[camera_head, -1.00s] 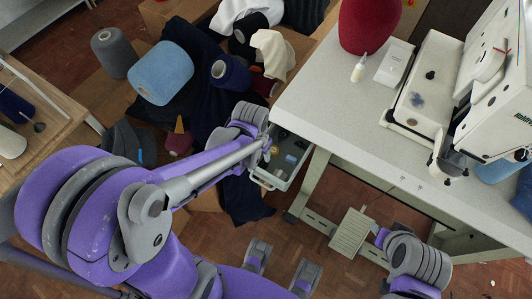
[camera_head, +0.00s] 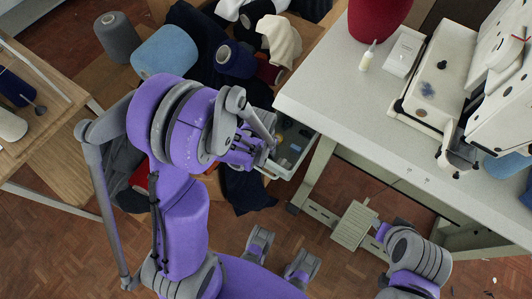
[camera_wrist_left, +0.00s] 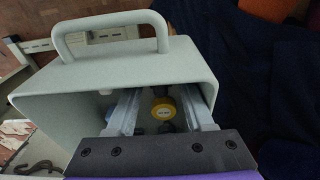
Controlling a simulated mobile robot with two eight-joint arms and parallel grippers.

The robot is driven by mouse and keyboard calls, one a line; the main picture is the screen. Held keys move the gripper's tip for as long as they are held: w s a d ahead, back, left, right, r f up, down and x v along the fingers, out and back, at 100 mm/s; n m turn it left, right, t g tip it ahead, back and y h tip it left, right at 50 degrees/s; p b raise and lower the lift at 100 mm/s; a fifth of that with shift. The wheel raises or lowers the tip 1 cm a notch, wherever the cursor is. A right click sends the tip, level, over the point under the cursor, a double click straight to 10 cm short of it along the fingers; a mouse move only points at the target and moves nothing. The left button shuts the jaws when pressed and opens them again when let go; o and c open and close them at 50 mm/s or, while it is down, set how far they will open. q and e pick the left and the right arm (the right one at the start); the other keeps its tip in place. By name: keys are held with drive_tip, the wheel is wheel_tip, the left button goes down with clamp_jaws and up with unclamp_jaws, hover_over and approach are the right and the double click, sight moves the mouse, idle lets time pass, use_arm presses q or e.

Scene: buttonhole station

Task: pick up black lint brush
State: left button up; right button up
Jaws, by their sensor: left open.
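My left gripper (camera_head: 264,154) is at the open grey drawer (camera_head: 276,175) under the white table's left edge. In the left wrist view its two pale fingers (camera_wrist_left: 158,117) are apart and reach down into the drawer, which has a thick handle (camera_wrist_left: 112,30). Between the fingers is a round yellow-rimmed thing (camera_wrist_left: 163,108) with a dark middle. Dark shapes lie around it, but I cannot tell whether one is the black lint brush. My left arm and gripper hide part of the drawer's contents in the head view.
The white table (camera_head: 330,95) holds a red cone (camera_head: 378,22), a small bottle (camera_head: 367,56) and a sewing machine (camera_head: 497,100). A blue yarn cone (camera_head: 165,52) and dark cloth lie left of the drawer. A pedal (camera_head: 354,225) is on the floor below.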

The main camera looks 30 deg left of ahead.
use_arm(q)
clamp_jaws()
idle(0.3)
wheel_tip(320, 180, up, 10)
drive_tip(key=shift+f+p, duration=0.1)
drive_tip(key=shift+p, duration=0.85)
drive_tip(key=shift+c, duration=1.9)
unclamp_jaws()
clamp_jaws()
